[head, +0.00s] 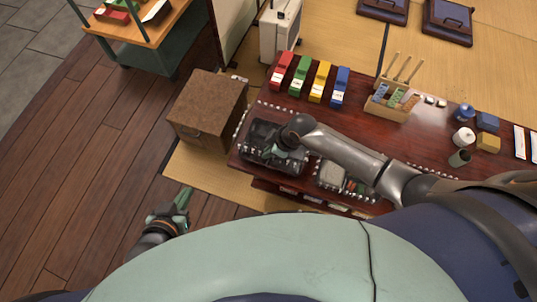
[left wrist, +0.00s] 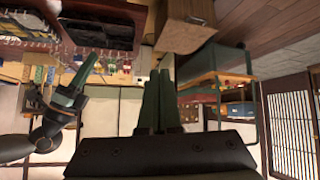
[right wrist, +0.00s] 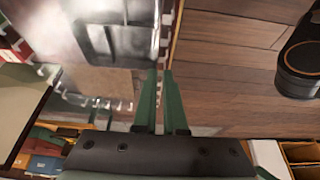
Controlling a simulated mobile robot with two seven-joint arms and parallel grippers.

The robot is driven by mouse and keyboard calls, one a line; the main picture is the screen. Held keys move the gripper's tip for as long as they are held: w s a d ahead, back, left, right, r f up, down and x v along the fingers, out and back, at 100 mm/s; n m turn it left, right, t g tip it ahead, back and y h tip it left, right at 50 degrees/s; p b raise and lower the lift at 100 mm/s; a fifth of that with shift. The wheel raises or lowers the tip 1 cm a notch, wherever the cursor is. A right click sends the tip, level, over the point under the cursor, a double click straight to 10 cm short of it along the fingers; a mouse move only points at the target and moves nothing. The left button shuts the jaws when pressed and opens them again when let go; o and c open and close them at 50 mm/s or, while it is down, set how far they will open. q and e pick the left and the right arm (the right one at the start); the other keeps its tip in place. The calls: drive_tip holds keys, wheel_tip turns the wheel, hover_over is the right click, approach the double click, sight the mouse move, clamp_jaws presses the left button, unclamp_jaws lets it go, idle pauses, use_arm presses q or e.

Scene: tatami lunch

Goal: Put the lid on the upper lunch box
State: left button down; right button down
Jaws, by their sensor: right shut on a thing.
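My right gripper (head: 283,155) is shut on the lid's edge, as far as I can tell; the contact is small and partly hidden. In the head view, the dark lid (head: 262,138) is over the left end of the low table, and what lies under it is hidden.
The dark red table (head: 425,150) carries red, green, yellow and blue blocks (head: 318,82), a wooden holder (head: 391,102) with sticks, and small cups (head: 463,137). A brown box (head: 208,108) stands left of the table. The wooden floor (head: 75,175) at left is clear.

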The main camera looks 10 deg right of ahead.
drive_tip(key=shift+f+b, duration=0.3)
drive_tip(key=shift+f, duration=0.1)
drive_tip(key=shift+f+b, duration=0.45)
drive_tip(key=shift+b, duration=0.05)
drive_tip(key=shift+f, duration=0.25)
use_arm(q)
drive_tip(key=shift+w+r+m+t+h+b, duration=0.55)
drive_tip(key=shift+w+r+t, duration=1.55)
drive_tip(key=shift+r, duration=2.25)
drive_tip(key=shift+w+r+m+t+h+b, duration=0.5)
drive_tip(key=shift+w+r+t, duration=1.6)
drive_tip(key=shift+r, duration=2.2)
use_arm(e)
drive_tip(key=shift+f, duration=0.6)
drive_tip(key=shift+f+b, duration=0.5)
drive_tip(key=shift+f, duration=0.1)
drive_tip(key=shift+f+b, duration=0.6)
drive_tip(key=shift+f, duration=0.25)
use_arm(q)
drive_tip(key=s+r+m+t+h, duration=0.2)
drive_tip(key=r+h, duration=0.1)
drive_tip(key=r, duration=0.4)
drive_tip(key=s+d+r+m+t+h, duration=0.1)
drive_tip(key=s+r+m+t+h, duration=0.1)
drive_tip(key=r, duration=0.5)
drive_tip(key=shift+r+m+t+h, duration=0.3)
drive_tip(key=shift+m+h, duration=0.15)
drive_tip(key=shift+m, duration=0.1)
